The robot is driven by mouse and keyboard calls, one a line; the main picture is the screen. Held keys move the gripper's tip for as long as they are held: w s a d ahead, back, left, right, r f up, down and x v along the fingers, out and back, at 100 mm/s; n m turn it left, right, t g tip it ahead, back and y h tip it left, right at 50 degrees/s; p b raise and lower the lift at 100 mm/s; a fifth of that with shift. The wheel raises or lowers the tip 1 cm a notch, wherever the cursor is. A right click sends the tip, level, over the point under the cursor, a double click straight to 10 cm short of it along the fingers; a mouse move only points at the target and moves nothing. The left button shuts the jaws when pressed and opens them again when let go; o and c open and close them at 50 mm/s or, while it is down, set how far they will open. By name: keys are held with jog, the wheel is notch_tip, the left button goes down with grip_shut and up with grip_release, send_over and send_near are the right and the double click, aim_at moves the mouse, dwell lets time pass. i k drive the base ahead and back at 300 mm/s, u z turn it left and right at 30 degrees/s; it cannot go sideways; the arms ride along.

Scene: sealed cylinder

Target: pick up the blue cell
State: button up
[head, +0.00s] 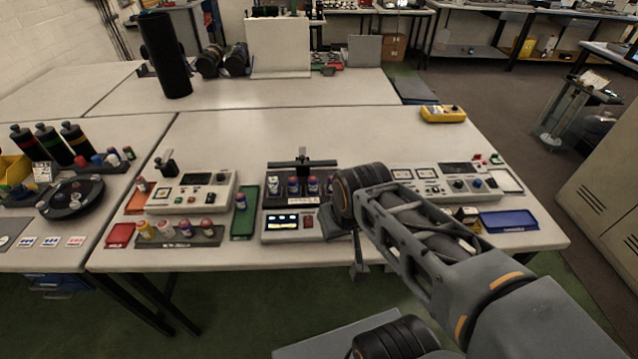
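Several small cells have blue bodies, and I cannot tell which one the task means. One blue cell (241,201) stands upright at the green tray (243,226). Another blue cell (185,229) with a reddish top stands in the dark front rack (205,240), among white, yellow and red ones. A blue cell (313,187) stands in a row with others in the dark holder behind a lit display unit (292,226). My gripper (358,270) seems to hang below my wrist at the table's front edge, right of these cells. It is small and partly hidden, with nothing visible in it.
A red tray (120,235) lies at the left front and a blue tray (509,221) at the right. Instrument boxes (195,190) stand between. A round dark carousel (72,197) is on the left table. The table's back middle is clear; a yellow meter (443,114) lies at back right.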

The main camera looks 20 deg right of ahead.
aim_at(272, 182)
jog(key=z, duration=0.05)
jog(key=k, duration=0.25)
jog(key=u, duration=1.4)
jog(key=i, duration=1.15)
jog(key=z, duration=0.05)
